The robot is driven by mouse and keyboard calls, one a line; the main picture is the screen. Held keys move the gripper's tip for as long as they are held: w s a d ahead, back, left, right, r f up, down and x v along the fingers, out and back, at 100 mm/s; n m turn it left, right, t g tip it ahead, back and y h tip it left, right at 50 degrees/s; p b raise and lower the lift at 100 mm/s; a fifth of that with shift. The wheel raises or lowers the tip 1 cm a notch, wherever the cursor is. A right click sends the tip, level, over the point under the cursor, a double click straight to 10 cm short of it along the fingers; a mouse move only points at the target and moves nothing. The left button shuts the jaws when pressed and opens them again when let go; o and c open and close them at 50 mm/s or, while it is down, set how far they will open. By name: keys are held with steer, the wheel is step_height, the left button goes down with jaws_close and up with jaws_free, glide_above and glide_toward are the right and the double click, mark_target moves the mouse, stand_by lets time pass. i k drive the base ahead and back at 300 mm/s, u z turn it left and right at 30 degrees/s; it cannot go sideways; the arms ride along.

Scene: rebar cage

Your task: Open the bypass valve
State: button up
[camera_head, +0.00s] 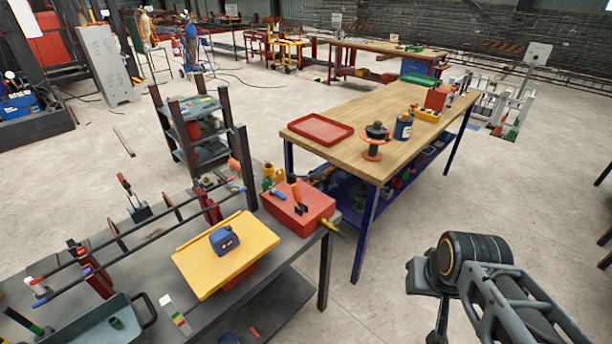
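No part is marked as the bypass valve, and I cannot tell for certain which one it is. A red box (313,205) sits at the right end of the dark workbench (205,312). An orange-handled lever (296,193) stands tilted on its top, and a blue-handled piece lies at its left. Small yellow fittings (268,174) stand just behind the box, and a yellow-tipped part sticks out at its front right corner. My arm (475,262) shows at the lower right, apart from both benches.
A yellow board (254,250) with a blue tape measure (224,239) lies left of the red box. Bars on red stands cross the workbench. A wooden table (358,138) holds a red tray (319,129) and a spool. Bare floor lies between my arm and the benches.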

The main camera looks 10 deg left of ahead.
mark_target(278, 194)
steer(key=u, duration=0.25)
steer(key=i, duration=0.75)
steer(key=u, duration=1)
steer(key=i, duration=0.35)
steer(key=u, duration=0.4)
